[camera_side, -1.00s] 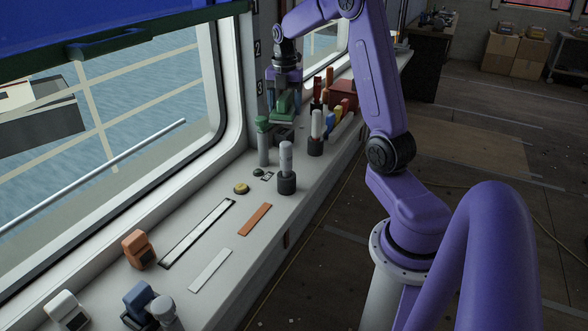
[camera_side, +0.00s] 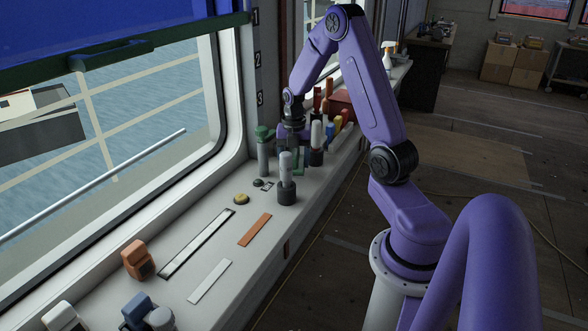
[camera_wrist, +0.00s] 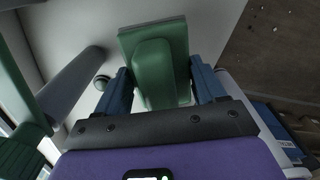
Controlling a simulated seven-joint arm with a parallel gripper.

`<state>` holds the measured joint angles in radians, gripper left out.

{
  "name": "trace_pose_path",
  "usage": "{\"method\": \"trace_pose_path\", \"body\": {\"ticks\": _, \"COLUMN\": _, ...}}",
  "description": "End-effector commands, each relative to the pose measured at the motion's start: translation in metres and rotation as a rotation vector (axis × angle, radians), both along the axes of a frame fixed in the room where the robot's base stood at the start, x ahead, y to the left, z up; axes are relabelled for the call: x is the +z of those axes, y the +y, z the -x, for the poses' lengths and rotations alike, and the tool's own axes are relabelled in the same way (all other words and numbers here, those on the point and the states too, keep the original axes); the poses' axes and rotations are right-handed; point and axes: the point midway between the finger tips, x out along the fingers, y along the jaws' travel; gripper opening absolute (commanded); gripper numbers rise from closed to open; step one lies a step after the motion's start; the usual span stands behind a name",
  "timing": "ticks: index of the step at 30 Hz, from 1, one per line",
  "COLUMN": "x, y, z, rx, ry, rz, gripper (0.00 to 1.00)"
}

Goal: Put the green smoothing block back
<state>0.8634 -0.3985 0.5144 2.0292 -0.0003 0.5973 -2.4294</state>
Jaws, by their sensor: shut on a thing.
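The green smoothing block (camera_wrist: 155,65) is between my gripper's two blue fingers (camera_wrist: 160,84) in the wrist view, a raised grip on a wider flat base. My gripper is shut on it. In the side view my gripper (camera_side: 296,148) is low over the far part of the window sill. There the block (camera_side: 298,163) shows only as a sliver of green, partly hidden by the fingers and a grey cylinder in front. I cannot tell whether its base touches the sill. The spot under it is hidden.
A green-capped grey cylinder (camera_side: 263,150) stands close on the left, and a pale cylinder in a dark base (camera_side: 286,185) stands in front. Several coloured upright tools (camera_side: 330,130) crowd the right. The near sill (camera_side: 215,250) has flat strips and free room.

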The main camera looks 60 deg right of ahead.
Motion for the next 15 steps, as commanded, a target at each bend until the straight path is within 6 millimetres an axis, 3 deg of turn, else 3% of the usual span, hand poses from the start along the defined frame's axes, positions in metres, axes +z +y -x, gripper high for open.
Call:
{"method": "trace_pose_path", "body": {"ticks": 7, "x": -0.031, "y": 0.0, "z": 0.001, "rx": -0.001, "ry": 0.004, "rz": -0.002, "gripper": 0.41}}
{"method": "trace_pose_path", "body": {"ticks": 15, "x": -0.034, "y": 0.0, "z": 0.0, "rx": -0.001, "ry": 0.0, "rz": 0.0, "gripper": 0.41}}
